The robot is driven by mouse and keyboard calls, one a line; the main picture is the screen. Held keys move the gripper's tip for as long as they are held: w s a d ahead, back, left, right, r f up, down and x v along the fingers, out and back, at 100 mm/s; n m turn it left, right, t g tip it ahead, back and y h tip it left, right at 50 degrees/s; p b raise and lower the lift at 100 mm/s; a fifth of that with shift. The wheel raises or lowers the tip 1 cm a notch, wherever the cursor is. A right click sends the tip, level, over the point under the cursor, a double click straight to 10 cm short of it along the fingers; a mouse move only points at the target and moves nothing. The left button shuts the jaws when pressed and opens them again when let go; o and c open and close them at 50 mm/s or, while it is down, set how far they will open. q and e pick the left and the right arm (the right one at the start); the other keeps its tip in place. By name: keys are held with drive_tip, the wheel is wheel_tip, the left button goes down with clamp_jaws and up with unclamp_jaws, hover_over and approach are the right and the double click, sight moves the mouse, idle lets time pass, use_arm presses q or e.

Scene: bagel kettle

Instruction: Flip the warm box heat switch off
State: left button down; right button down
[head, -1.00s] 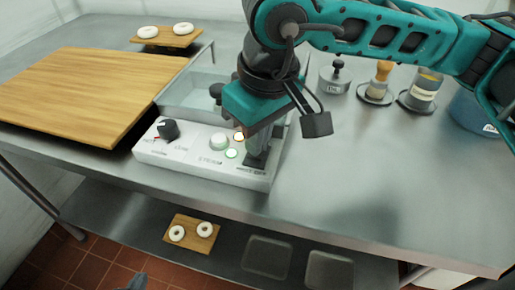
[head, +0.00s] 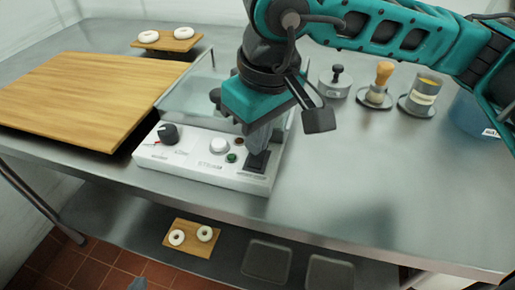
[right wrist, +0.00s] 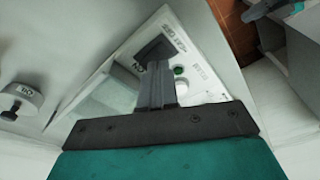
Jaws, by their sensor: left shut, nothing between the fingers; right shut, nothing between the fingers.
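The warm box (head: 205,178) is a white unit with a clear-lidded compartment behind its front panel. The panel has a black knob (head: 168,134), a white button (head: 219,146), a green lamp (head: 232,157) and an amber lamp (head: 239,142), both unlit. The black heat switch (head: 257,163) is at the panel's right end; it also shows in the right wrist view (right wrist: 152,50). My right gripper (head: 258,149) is shut and empty, its fingertips at the switch and partly covering it. I cannot tell whether they touch. My left gripper (head: 137,284) barely shows at the bottom edge, shut.
A wooden board (head: 75,95) lies left of the box. A small board (head: 170,44) with two bagels is behind. Weight-like tool (head: 336,84), brush (head: 382,80) and jar (head: 424,92) stand at the back right. The front right counter is clear. Another bagel board (head: 190,243) is on the lower shelf.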

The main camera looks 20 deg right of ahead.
sight(257, 160)
drive_tip(key=shift+r+p, duration=1)
drive_tip(key=shift+r, duration=1.5)
